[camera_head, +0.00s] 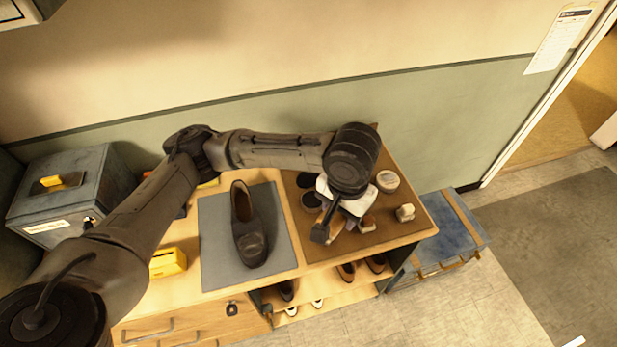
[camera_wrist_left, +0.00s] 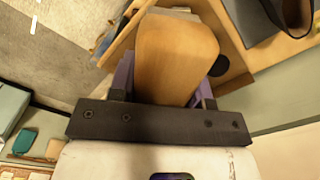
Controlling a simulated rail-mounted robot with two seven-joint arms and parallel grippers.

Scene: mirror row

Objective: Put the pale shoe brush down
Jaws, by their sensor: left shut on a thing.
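My left gripper (camera_head: 337,217) is over the brown mat (camera_head: 415,226) at the right end of the bench. In the left wrist view my left gripper (camera_wrist_left: 163,88) is shut on a brush with a smooth wooden back (camera_wrist_left: 176,55), which hides most of its bristles; a small pale strip shows at its far end. In the head view the arm and hand partly hide the held brush, and I cannot tell whether it touches the mat. My right gripper is in neither view.
A dark shoe (camera_head: 247,228) lies on the grey mat (camera_head: 218,258). A yellow box (camera_head: 168,262) is further left. The brown mat's right front is clear.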

